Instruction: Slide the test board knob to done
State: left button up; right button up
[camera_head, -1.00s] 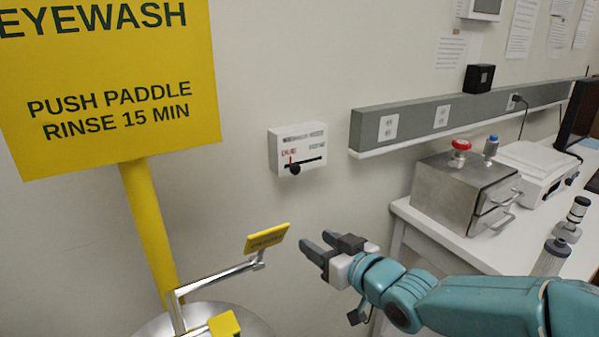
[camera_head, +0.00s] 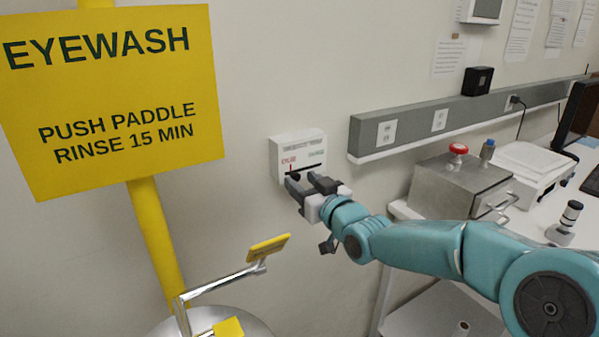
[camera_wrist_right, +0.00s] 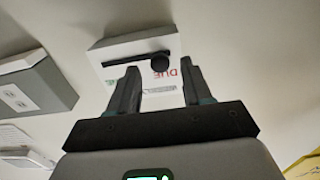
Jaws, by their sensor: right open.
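The test board (camera_head: 312,143) is a small white box on the wall with a dark horizontal slot and red lettering above the slot's left part. Its round black knob (camera_wrist_right: 160,62) is at the DUE end of the slot in the right wrist view; in the head view the gripper mostly hides it. My right gripper (camera_head: 301,180) is open in front of the board's lower part. In the right wrist view its two fingers (camera_wrist_right: 159,68) appear on either side of the knob; I cannot tell whether they touch it. My left gripper is not in view.
A yellow eyewash sign (camera_head: 115,100) on a yellow post stands at left, with a yellow paddle (camera_head: 268,248) below the board. A grey socket rail (camera_head: 410,128) runs along the wall at right, above a bench with a metal box (camera_head: 445,187). Wall around the board is bare.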

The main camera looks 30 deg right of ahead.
jog(key=shift+w+a, duration=0.1)
jog(key=shift+w, duration=0.95)
